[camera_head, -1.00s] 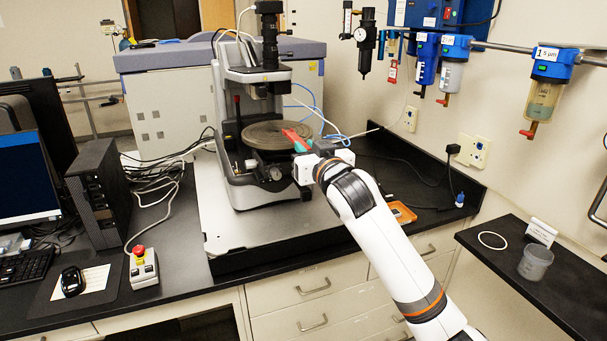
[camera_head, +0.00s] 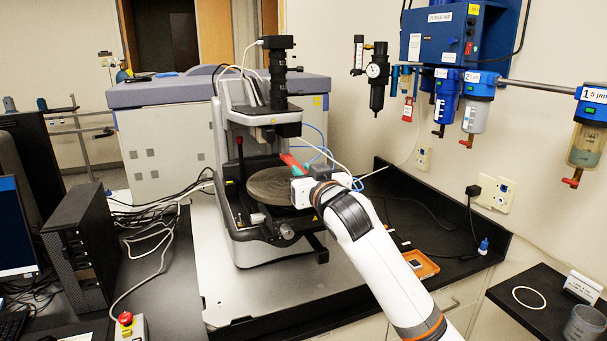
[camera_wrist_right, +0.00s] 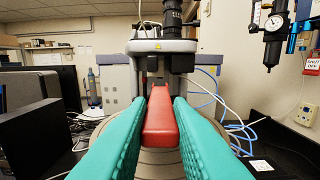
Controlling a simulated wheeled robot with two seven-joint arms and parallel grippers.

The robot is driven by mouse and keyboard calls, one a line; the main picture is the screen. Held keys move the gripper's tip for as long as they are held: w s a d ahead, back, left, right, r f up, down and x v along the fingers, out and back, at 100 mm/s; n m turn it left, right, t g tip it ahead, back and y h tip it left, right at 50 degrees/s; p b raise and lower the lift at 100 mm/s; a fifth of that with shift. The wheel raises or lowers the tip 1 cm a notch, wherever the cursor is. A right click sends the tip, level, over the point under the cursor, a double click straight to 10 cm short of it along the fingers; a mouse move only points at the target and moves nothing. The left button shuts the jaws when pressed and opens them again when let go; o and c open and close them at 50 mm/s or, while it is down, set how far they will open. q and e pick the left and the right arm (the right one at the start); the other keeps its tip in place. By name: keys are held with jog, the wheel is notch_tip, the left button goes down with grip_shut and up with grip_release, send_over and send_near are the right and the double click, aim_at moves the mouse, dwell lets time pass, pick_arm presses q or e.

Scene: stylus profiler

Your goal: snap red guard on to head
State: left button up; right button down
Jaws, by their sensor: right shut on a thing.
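The red guard (camera_wrist_right: 161,118) is a long red piece between the teal fingers of my right gripper (camera_wrist_right: 160,130) in the right wrist view. It also shows as a red strip (camera_head: 293,162) in the head view. My right gripper is shut on it and holds it above the round stage (camera_head: 277,187), in front of the profiler. The profiler's head (camera_wrist_right: 165,46) is straight ahead beyond the guard's far end, with the dark camera tube (camera_head: 278,70) above it. I cannot tell whether guard and head touch. My left gripper is not in view.
An orange tray (camera_head: 421,264) lies on the black bench right of the profiler. Blue filters (camera_head: 479,88) hang on the right wall. A dark computer box (camera_head: 85,243) and an emergency stop box (camera_head: 130,326) stand left. Cables run behind the profiler.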

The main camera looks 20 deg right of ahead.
jog(key=shift+w+p, duration=0.15)
jog(key=shift+p, duration=0.25)
jog(key=shift+w+f+b, duration=0.3)
jog(key=shift+w+f, duration=0.25)
jog(key=shift+w, duration=0.3)
jog(key=shift+w+a+f, duration=0.1)
jog(key=shift+w+f, duration=0.2)
jog(key=shift+w, duration=0.4)
jog(key=shift+w+f, duration=0.3)
jog(key=shift+w, duration=0.4)
jog(key=w, duration=0.4)
jog(key=shift+w+a, duration=0.1)
jog(key=shift+w, duration=0.05)
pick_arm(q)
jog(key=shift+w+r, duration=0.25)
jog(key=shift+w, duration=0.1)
pick_arm(e)
jog(key=shift+w+a, duration=0.1)
jog(key=shift+w, duration=2.65)
jog(key=shift+r, duration=0.25)
